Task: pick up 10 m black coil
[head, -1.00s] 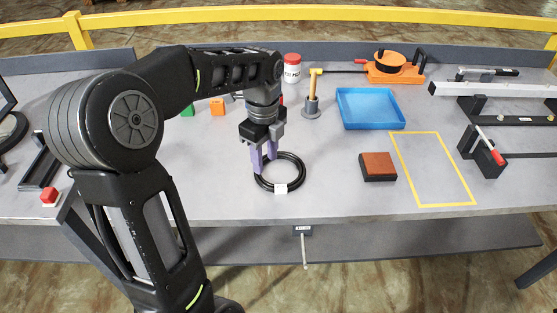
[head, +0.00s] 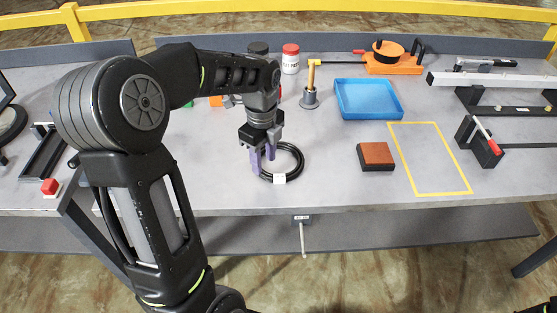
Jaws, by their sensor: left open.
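The black coil (head: 298,158) lies flat on the grey bench near its front edge, with a small white tag (head: 279,179) on its near side. My left gripper (head: 263,170) points down at the left part of the coil, its purple fingers apart. The fingertips are low, at about the height of the coil, and hide part of its left side. I cannot tell whether the fingers touch the coil or straddle its ring. My right gripper is not in view.
A brown block (head: 376,156) and a yellow taped outline (head: 430,190) are to the right. An orange reel (head: 392,58) is at the back.

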